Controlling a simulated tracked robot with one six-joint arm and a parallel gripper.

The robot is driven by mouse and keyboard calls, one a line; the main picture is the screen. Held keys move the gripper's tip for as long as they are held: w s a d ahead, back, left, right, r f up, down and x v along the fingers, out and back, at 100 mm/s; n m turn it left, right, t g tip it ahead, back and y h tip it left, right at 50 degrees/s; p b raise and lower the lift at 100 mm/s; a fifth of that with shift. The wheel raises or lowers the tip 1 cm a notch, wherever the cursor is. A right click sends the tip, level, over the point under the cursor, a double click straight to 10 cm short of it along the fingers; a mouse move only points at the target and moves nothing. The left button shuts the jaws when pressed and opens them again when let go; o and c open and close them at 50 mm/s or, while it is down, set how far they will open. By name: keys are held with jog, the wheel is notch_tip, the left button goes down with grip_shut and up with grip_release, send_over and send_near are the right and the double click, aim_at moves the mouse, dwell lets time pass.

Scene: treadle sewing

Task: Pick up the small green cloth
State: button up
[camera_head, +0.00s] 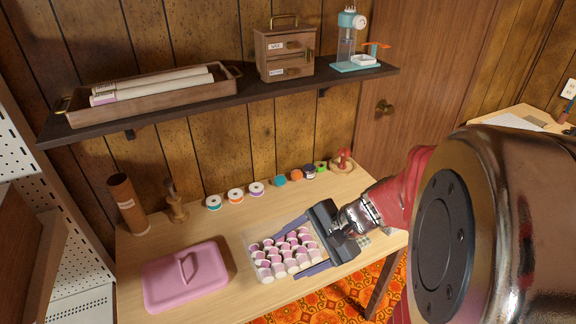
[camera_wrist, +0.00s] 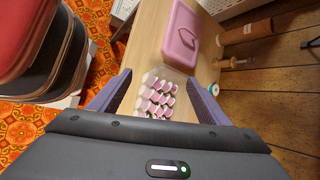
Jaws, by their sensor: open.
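A small pale green checked patch, which looks like the cloth, shows in the head view (camera_head: 363,242) on the table just right of my gripper. My gripper and wrist partly hide it, and I cannot make out its full outline. I cannot see it in the wrist view. My gripper (camera_head: 285,252) is open and empty, its fingers pointing left over the table on either side of the spool box. In the wrist view, the open fingers (camera_wrist: 160,77) frame the spools, with nothing between them at the tips that I can tell is held.
A clear box (camera_head: 251,261) of several pink-and-white spools lies under my fingers. A pink lidded box (camera_head: 185,275) stands to its left. Coloured spools (camera_head: 235,195) line the table's back. A dark shelf (camera_head: 240,92) overhangs the back. The wooden table (camera_head: 225,232) has some bare room.

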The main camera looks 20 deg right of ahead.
jog(key=w+d+f+m+t, duration=0.2)
jog(key=d+f+m+t, duration=0.1)
jog(key=d+m, duration=0.25)
jog(key=w+d+f+m+t, duration=0.1)
jog(key=d+f+m+t, duration=0.15)
jog(key=d+m, duration=0.35)
jog(key=m+t+h, duration=0.4)
jog(key=m+h, duration=0.3)
jog(key=m, duration=0.3)
send_near(361, 239)
jog(key=w+r, duration=0.1)
jog(key=r, duration=0.1)
jog(key=shift+w+d+f+n+g, duration=0.15)
jog(key=shift+d+f+n+g, duration=0.05)
jog(key=shift+d+n+g, duration=0.05)
jog(key=shift+w, duration=0.1)
jog(key=shift+a+x, duration=0.2)
jog(key=shift+x, duration=4.05)
jog(key=shift+f, duration=0.1)
jog(key=shift+a+x, duration=0.2)
jog(key=shift+x, duration=2.4)
jog(key=shift+c, duration=0.7)
